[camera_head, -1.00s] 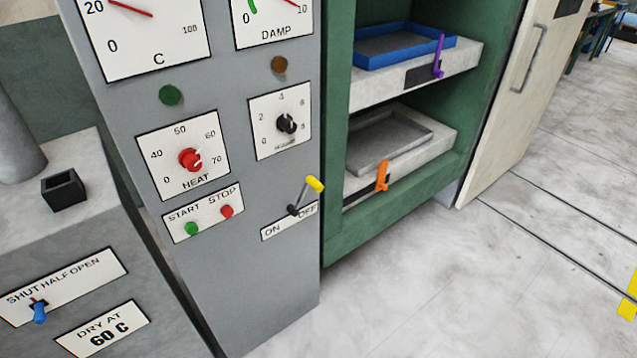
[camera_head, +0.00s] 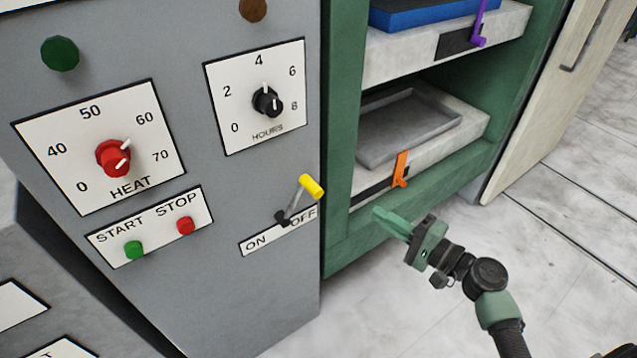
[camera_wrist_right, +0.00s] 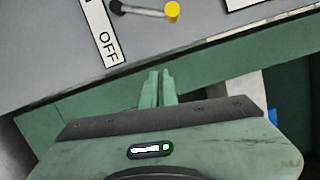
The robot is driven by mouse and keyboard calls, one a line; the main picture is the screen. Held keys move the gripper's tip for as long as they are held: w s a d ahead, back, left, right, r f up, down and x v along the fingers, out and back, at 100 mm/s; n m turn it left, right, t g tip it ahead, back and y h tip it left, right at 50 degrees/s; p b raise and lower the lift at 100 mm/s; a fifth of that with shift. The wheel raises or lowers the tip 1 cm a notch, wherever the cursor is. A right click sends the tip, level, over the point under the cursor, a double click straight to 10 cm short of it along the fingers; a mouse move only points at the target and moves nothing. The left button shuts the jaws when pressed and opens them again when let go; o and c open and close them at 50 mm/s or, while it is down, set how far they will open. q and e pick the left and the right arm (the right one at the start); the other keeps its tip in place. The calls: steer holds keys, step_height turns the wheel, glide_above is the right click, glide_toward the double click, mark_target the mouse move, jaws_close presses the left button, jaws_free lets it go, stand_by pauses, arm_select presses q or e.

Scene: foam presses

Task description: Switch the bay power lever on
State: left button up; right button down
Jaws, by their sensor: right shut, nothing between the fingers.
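The bay power lever (camera_head: 298,201) has a yellow knob and a grey stem on the grey panel. It leans to the right, toward OFF on its ON/OFF label (camera_head: 272,238). The lever also shows at the top of the right wrist view (camera_wrist_right: 172,11), beside the word OFF. My right gripper (camera_head: 378,216) is shut and empty, to the right of the lever and a little lower, apart from it, in front of the green frame. Its closed fingers also show in the right wrist view (camera_wrist_right: 157,76). My left gripper is not in view.
The panel also carries a red heat knob (camera_head: 113,158), a black hours knob (camera_head: 267,102), a green start button (camera_head: 134,250) and a red stop button (camera_head: 186,226). The green press (camera_head: 345,150) with an orange handle (camera_head: 400,169) stands right of the panel. Open floor lies beyond.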

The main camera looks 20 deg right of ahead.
steer(key=r, duration=0.2)
steer(key=y, duration=0.1)
steer(key=shift+w+a+r, duration=0.15)
steer(key=shift+a+r, duration=0.1)
steer(key=shift+r, duration=0.15)
steer(key=w+a+r+p, duration=0.1)
steer(key=w+a+p, duration=0.3)
steer(key=w+a, duration=0.3)
steer(key=shift+a+p, duration=0.3)
steer(key=shift+a, duration=0.85)
steer(key=shift+s+r, duration=0.1)
